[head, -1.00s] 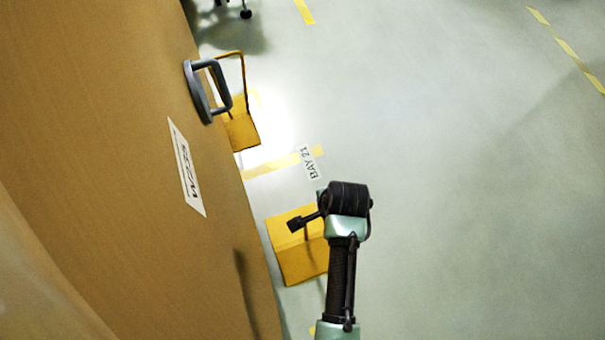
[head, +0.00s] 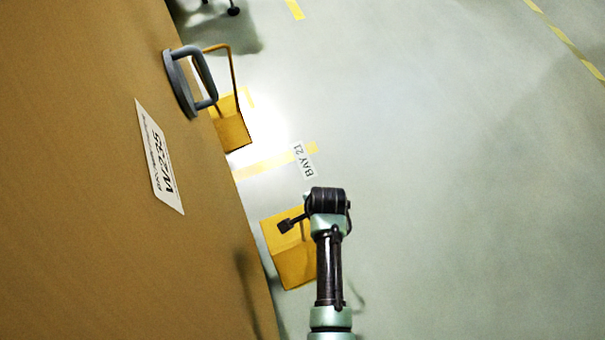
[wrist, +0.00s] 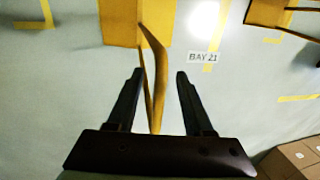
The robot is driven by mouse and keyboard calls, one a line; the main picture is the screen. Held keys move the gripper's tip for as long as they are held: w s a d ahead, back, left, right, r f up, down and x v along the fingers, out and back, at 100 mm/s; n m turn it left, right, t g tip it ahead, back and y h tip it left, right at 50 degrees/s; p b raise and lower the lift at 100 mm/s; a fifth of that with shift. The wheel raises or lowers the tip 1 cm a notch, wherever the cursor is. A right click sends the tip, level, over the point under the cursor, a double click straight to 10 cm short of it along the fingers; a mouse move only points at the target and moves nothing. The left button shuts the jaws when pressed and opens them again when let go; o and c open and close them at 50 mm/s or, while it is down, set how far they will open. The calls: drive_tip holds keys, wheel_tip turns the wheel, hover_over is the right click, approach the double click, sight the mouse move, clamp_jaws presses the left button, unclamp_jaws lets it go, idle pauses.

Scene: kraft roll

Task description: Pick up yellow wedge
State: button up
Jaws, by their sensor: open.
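The near yellow wedge (head: 283,262) stands on the floor beside the big brown roll, partly hidden behind my arm in the head view. In the wrist view the yellow wedge (wrist: 121,25) is at the top, left of the BAY 21 label. Its thin yellow handle (wrist: 154,55) rises toward the camera and passes between my fingers in the picture. My gripper (wrist: 159,72) is open, one finger on each side of the handle. I see no clear contact. In the head view the fingertips are not clearly visible.
The brown roll (head: 90,230) fills the left, with a white label and a grey handle (head: 183,85). A second yellow wedge (head: 231,130) with a tall handle stands farther along it. A cardboard box (wrist: 295,160) is at lower right. The floor right of my arm is clear.

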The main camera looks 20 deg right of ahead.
clamp_jaws()
idle(1.4)
drive_tip(key=shift+w+r, duration=0.1)
drive_tip(key=shift+r, duration=0.1)
